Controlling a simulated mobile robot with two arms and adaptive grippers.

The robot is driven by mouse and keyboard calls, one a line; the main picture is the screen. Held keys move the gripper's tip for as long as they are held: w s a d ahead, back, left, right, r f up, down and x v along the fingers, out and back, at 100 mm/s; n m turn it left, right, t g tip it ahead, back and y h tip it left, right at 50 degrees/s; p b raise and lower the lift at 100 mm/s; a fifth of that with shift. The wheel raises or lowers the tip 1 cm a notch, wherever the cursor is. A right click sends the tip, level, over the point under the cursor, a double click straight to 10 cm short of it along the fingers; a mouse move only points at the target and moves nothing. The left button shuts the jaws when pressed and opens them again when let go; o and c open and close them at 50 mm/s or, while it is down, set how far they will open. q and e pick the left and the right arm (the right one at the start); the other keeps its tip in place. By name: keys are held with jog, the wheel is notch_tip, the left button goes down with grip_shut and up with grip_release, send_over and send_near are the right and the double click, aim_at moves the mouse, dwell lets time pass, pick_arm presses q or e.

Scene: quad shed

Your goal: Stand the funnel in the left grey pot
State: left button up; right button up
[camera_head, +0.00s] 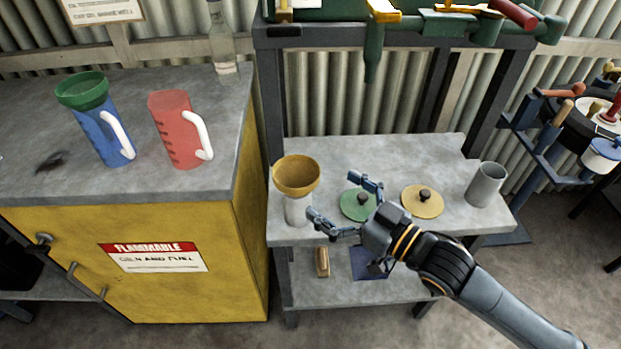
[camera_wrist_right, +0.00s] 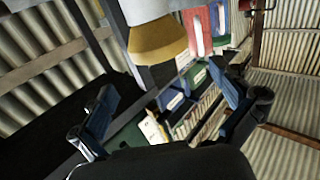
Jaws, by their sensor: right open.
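The mustard-yellow funnel (camera_head: 296,174) is upright, wide mouth up, at the left end of the grey bench. It sits on top of the left grey pot (camera_head: 297,211), with its spout hidden. The funnel also shows in the right wrist view (camera_wrist_right: 158,40), with part of the pale pot (camera_wrist_right: 145,10) beside it. My right gripper (camera_head: 345,203) is open and empty, its fingers apart, to the right of the funnel and pot and not visibly touching them. My left gripper is not in view.
A green lid (camera_head: 354,205) and a yellow lid (camera_head: 422,202) lie on the bench, the green one partly behind my right gripper. Another grey pot (camera_head: 487,186) stands at the right end. A blue jug (camera_head: 100,135) with a green funnel and a red jug (camera_head: 178,130) stand on the yellow cabinet.

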jog(key=shift+v, duration=1.5)
jog(key=shift+f, duration=0.1)
